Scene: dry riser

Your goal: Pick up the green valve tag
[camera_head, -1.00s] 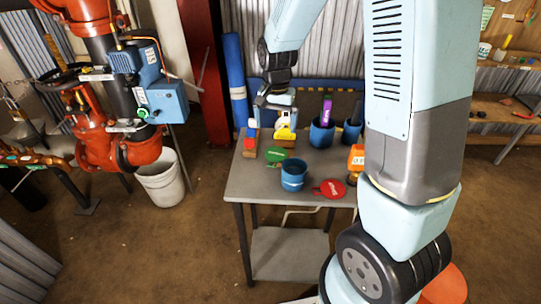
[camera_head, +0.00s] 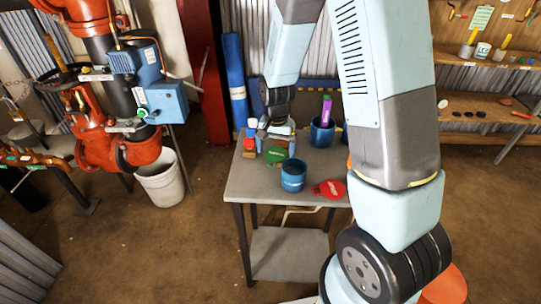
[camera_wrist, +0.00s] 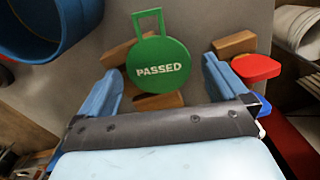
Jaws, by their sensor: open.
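The green valve tag (camera_wrist: 160,68) is a round disc marked PASSED with a square loop at its top. It rests over light wooden blocks (camera_wrist: 158,100) on the grey table, and it also shows in the head view (camera_head: 276,156). My gripper (camera_wrist: 162,84) is open, with a blue finger on each side of the tag and a gap to each. In the head view my gripper (camera_head: 275,134) is low over the back left of the table, just behind the tag. Whether the fingers reach down to the tag's level is hard to tell.
A blue cup (camera_head: 293,176) stands close to the tag, with a dark green piece beside it. A red piece (camera_wrist: 256,68) on a wooden block is near the right finger. A red disc (camera_head: 332,189) lies at the table's front. Another blue cup (camera_head: 321,134) holds a purple item.

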